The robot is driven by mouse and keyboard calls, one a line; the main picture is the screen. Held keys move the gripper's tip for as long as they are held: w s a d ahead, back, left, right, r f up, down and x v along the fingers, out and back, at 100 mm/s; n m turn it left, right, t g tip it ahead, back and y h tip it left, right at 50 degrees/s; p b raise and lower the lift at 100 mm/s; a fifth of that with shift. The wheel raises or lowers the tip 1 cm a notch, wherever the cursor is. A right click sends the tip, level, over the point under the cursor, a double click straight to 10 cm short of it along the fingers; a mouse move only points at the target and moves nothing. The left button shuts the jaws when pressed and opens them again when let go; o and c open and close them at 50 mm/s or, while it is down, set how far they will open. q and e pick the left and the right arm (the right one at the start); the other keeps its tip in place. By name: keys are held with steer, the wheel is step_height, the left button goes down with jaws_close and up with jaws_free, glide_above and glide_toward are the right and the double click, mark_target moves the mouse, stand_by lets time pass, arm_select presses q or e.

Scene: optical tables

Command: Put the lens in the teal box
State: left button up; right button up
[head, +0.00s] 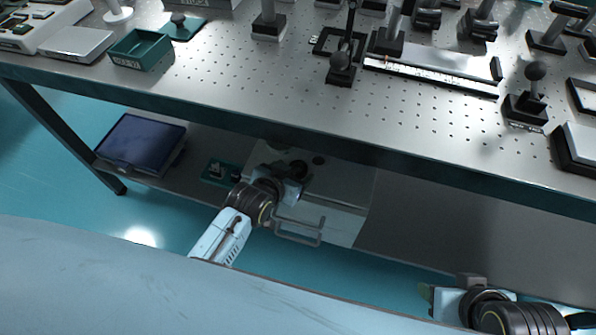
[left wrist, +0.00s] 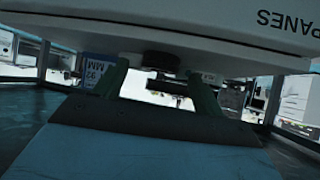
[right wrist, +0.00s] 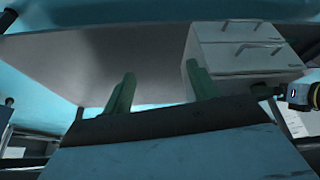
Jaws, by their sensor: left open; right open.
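The teal box (head: 141,50) is an open-topped tray on the table at the upper left of the head view. I cannot make out which of the small optical parts is the lens. My left gripper (head: 287,182) is low, in front of the table edge and over the white drawer cabinet. In the left wrist view its green fingers (left wrist: 157,88) are apart, with a dark round part beyond them under a pale labelled body.
The perforated table (head: 230,75) holds several posts and mounts, a rail (head: 430,75) and a dark knobbed post (head: 340,68). A teal mat (head: 183,27) lies beside the teal box. Below are a white drawer cabinet (head: 335,205) and a blue-lidded case (head: 142,142) on the lower shelf.

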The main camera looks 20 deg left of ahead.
arm_select(q)
steer(key=shift+b+x, duration=0.35)
steer(key=shift+x, duration=0.5)
arm_select(e)
steer(key=w+t, duration=0.1)
steer(key=w+a+r, duration=0.1)
steer(key=w, duration=0.1)
steer(key=w+t, duration=0.1)
steer(key=shift+w+a+r+t+y, duration=0.15)
steer(key=shift+a+r+t+y, duration=0.15)
steer(key=shift+y, duration=0.1)
arm_select(q)
steer(key=c, duration=1.1)
steer(key=shift+c, duration=0.2)
